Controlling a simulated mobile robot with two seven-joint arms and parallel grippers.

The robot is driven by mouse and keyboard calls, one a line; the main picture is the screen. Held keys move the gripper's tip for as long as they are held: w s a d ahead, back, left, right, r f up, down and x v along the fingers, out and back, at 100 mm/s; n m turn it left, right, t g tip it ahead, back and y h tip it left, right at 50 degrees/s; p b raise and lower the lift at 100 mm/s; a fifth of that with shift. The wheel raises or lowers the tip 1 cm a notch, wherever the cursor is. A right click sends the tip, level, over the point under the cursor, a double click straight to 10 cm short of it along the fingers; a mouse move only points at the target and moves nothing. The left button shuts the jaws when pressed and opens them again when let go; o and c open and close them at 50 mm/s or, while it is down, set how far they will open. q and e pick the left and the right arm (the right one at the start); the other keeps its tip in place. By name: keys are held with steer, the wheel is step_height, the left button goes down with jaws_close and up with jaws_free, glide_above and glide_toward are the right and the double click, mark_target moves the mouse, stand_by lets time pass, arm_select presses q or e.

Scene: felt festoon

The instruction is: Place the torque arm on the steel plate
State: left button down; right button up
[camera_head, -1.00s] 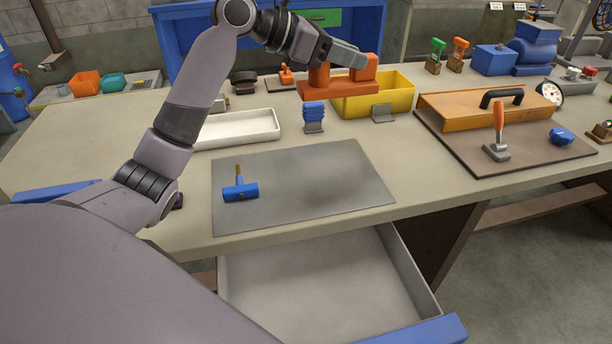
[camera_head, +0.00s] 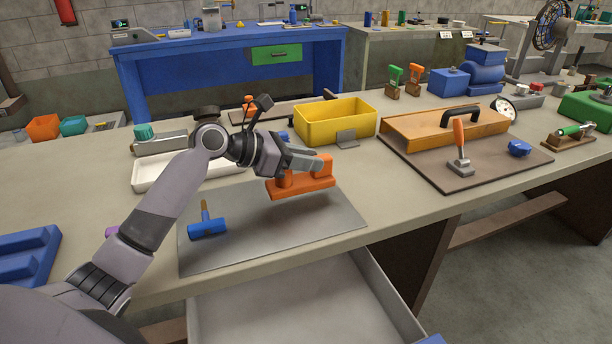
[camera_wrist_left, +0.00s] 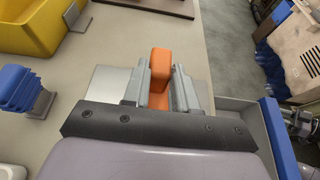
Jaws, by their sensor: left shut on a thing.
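The orange torque arm (camera_head: 300,184) is a flat bar with raised blocks, over the far right part of the grey steel plate (camera_head: 270,235). My left gripper (camera_head: 311,162) is shut on one raised block of the torque arm. In the left wrist view, the orange block (camera_wrist_left: 160,64) stands between the two grey fingers, with the plate (camera_wrist_left: 104,82) below. The torque arm looks close to the plate; I cannot tell whether it touches. My right gripper is not in view.
A blue-headed hammer (camera_head: 207,227) lies on the plate's left part. A yellow bin (camera_head: 335,122) stands behind the torque arm, and a white tray (camera_head: 148,180) lies to the left. A brown board (camera_head: 490,175) with tools is at right. An open drawer (camera_head: 300,300) juts out below the bench.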

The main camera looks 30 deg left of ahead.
mark_target(311, 175)
arm_select(q)
steer(key=shift+f+b, duration=0.3)
steer(key=shift+f, duration=1.55)
steer(key=c, duration=0.9)
jaws_free()
steer(key=shift+f, duration=0.15)
steer(key=shift+s+a+r, duration=0.1)
steer(key=shift+r, duration=0.1)
steer(key=v, duration=1.1)
steer(key=shift+s+a+r+p, duration=0.1)
steer(key=shift+s+r+p, duration=0.15)
steer(key=shift+r+p, duration=0.05)
